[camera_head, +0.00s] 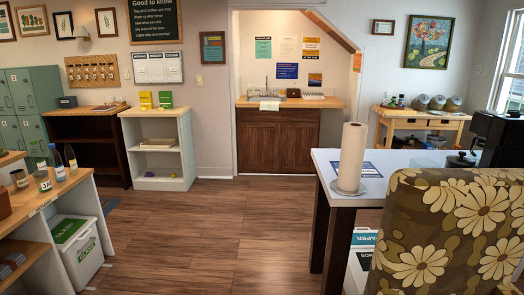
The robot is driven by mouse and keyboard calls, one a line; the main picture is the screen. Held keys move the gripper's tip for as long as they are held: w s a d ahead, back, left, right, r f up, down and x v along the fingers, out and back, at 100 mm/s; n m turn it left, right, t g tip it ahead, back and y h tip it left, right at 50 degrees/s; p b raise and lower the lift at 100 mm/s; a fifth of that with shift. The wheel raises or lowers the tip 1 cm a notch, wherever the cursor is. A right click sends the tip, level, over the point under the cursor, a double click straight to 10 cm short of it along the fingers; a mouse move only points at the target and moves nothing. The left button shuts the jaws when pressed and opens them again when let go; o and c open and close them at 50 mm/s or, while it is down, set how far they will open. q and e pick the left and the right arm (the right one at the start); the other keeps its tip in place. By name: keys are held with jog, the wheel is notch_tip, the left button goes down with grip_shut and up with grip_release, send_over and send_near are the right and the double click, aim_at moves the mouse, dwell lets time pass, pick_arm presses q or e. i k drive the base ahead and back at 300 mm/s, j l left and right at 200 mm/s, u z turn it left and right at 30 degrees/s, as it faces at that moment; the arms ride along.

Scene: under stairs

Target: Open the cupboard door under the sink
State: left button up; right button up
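The cupboard under the sink (278,141) is dark brown wood and stands in an alcove at the back wall, beneath a sloping stair edge. Its front has two doors, a left one (258,143) and a right one (299,143), and both look shut. Handles are too small to make out. Above it is a light wooden counter (330,102) with the sink's tap (267,86) and a white cloth (269,104) hanging over the front edge. Neither of my grippers shows in the head view.
Open wooden floor (215,230) leads to the cupboard. At right stand a white-topped table (325,165) with a paper roll (351,158) and a flowered chair (440,235). At left are a bottle counter (45,200), a recycling bin (80,245) and a white shelf (160,180).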

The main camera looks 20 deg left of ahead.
aim_at(260, 140)
jog(key=i+j+u, duration=0.4)
jog(key=i, duration=0.25)
jog(key=i+j+u, duration=0.3)
jog(key=i, duration=0.6)
jog(key=i+u, duration=0.25)
jog(key=i, duration=0.7)
jog(key=i+z, duration=0.15)
jog(key=i, duration=0.75)
jog(key=i+j+z, duration=0.15)
jog(key=i, duration=0.75)
jog(key=i+z, duration=0.1)
jog(key=i, duration=0.85)
jog(key=i+j+z, duration=0.15)
jog(key=i, duration=0.75)
